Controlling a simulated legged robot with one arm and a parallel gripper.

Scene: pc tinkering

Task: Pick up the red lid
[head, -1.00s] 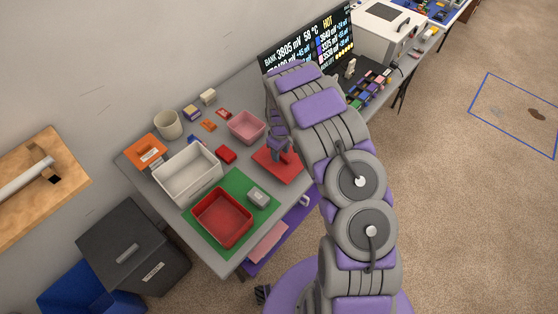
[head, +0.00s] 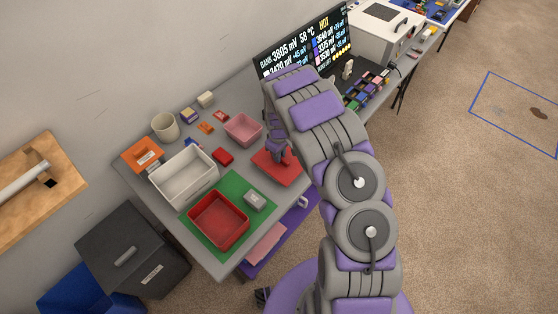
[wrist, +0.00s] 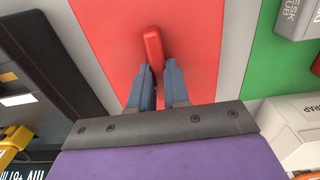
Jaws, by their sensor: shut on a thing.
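The red lid (head: 270,172) is a flat red plate near the front edge of the desk, right of the green mat. In the wrist view its flat top (wrist: 195,35) fills the middle, with a raised red bar handle (wrist: 152,42). My gripper (head: 281,157) is over the lid and shut on this handle; the fingers (wrist: 157,72) stand on either side of it in the wrist view. The handle's near end is hidden between the fingers. I cannot tell whether the lid is clear of the desk.
An open red tub (head: 219,239) and a small grey box (head: 254,200) sit on the green mat (head: 237,185). A white bin (head: 183,188), pink tray (head: 242,130) and cup (head: 165,126) stand behind. A monitor (head: 306,45) is at the back.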

